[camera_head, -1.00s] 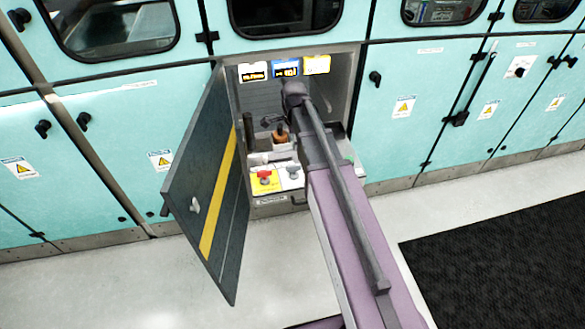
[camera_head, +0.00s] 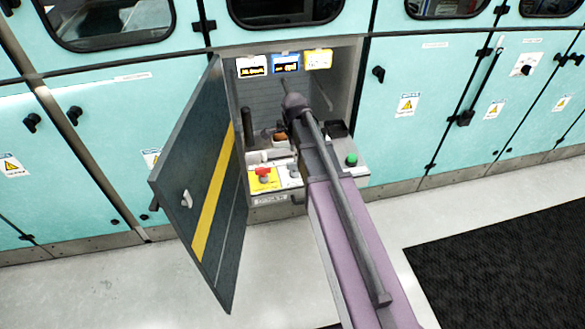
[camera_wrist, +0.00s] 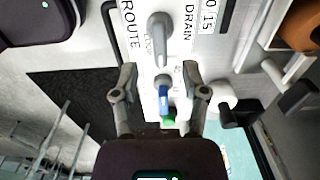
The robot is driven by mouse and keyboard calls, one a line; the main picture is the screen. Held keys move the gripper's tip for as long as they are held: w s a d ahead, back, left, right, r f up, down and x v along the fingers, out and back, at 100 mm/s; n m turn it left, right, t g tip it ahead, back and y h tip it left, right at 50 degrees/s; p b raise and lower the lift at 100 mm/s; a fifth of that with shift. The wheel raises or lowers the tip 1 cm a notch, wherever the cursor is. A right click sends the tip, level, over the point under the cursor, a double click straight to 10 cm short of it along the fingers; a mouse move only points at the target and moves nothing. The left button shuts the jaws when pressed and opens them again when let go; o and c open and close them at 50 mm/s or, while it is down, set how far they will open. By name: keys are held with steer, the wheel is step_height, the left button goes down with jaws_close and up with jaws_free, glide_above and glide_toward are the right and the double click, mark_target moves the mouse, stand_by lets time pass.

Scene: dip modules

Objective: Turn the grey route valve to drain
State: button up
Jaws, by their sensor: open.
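The grey route valve (camera_wrist: 158,32) shows at the top of the wrist view on a white panel, with ROUTE printed to its left and DRAIN to its right. Its lever runs roughly up and down the picture, over partly covered lettering. My gripper (camera_wrist: 160,72) is open and empty, its two fingers apart just below the valve in the picture. I cannot tell its height above the panel. In the head view the grey valve (camera_head: 294,172) is partly hidden beside my arm, right of a red valve (camera_head: 263,174) on a yellow plate. My fingers are hidden there.
An open dark door (camera_head: 205,190) with a yellow stripe stands left of the bay. A green button (camera_head: 351,160) is at the bay's right. An orange-brown object (camera_head: 280,137) sits behind the valves. Small displays (camera_head: 285,63) line the back wall.

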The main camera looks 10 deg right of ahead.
mark_target(294, 163)
steer(key=shift+f+b, duration=2.35)
steer(key=shift+f, duration=0.3)
jaws_close()
steer(key=shift+a, duration=0.2)
steer(key=shift+d, duration=0.15)
